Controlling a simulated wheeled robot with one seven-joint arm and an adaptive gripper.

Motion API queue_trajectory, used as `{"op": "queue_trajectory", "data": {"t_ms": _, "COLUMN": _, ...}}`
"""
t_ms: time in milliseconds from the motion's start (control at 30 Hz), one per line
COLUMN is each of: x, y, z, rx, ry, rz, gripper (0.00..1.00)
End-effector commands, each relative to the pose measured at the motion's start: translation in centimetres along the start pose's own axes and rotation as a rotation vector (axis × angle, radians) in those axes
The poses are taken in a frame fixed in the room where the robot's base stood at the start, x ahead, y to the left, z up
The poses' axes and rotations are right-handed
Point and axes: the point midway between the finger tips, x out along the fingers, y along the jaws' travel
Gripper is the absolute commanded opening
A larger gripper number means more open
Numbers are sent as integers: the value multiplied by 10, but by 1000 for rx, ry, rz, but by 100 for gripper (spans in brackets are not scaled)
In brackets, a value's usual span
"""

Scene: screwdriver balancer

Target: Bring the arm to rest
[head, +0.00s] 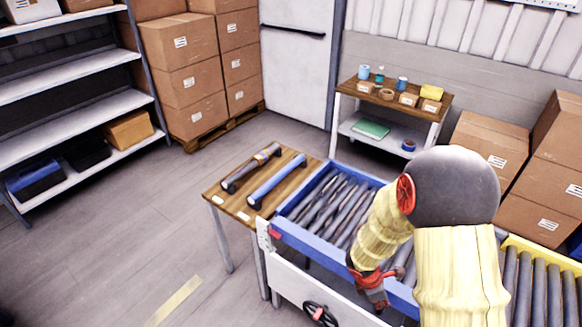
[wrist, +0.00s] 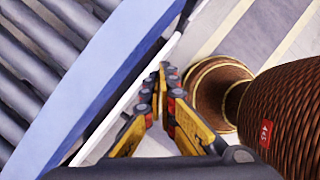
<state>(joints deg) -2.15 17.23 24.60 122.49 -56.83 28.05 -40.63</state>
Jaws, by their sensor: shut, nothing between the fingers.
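My arm in its pale yellow cover comes in from the right of the head view and bends down over the near side of the roller conveyor (head: 335,205). My gripper (head: 378,298) hangs low by the conveyor's blue side rail and is partly hidden by the rail and the arm. In the wrist view my gripper (wrist: 161,78) is shut, its yellow-and-black fingers meeting at the tips with nothing between them. The conveyor's blue rail (wrist: 112,75) runs close on the left of the fingers. No screwdriver balancer can be made out.
A small wooden table (head: 228,196) holds two long bar-like tools, one grey and brown (head: 251,168), one blue (head: 277,180). A handwheel (head: 320,314) sits on the conveyor's side. A bench (head: 343,86), shelving (head: 75,87) and stacked cartons (head: 183,85) stand behind. Floor at left is clear.

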Motion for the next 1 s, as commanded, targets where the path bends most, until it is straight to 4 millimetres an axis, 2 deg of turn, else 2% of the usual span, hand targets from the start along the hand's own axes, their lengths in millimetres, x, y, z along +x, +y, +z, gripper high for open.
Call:
{"op": "queue_trajectory", "data": {"t_ms": 33, "x": -25, "y": -6, "z": 13, "rx": 179, "ry": -7, "rz": -5, "gripper": 0}}
{"op": "queue_trajectory", "data": {"t_ms": 200, "x": -95, "y": -37, "z": 34, "rx": 720, "ry": 13, "rz": -48, "gripper": 0}}
{"op": "queue_trajectory", "data": {"t_ms": 400, "x": -169, "y": -73, "z": 35, "rx": 1205, "ry": 106, "rz": -98, "gripper": 0}}
{"op": "queue_trajectory", "data": {"t_ms": 500, "x": -204, "y": -88, "z": 31, "rx": 1389, "ry": 181, "rz": -120, "gripper": 0}}
{"op": "queue_trajectory", "data": {"t_ms": 633, "x": -247, "y": -106, "z": 24, "rx": 1561, "ry": 296, "rz": -140, "gripper": 0}}
{"op": "queue_trajectory", "data": {"t_ms": 800, "x": -301, "y": -122, "z": 20, "rx": 1671, "ry": 477, "rz": -107, "gripper": 0}}
{"op": "queue_trajectory", "data": {"t_ms": 1000, "x": -349, "y": -132, "z": 34, "rx": 1711, "ry": 636, "rz": 23, "gripper": 0}}
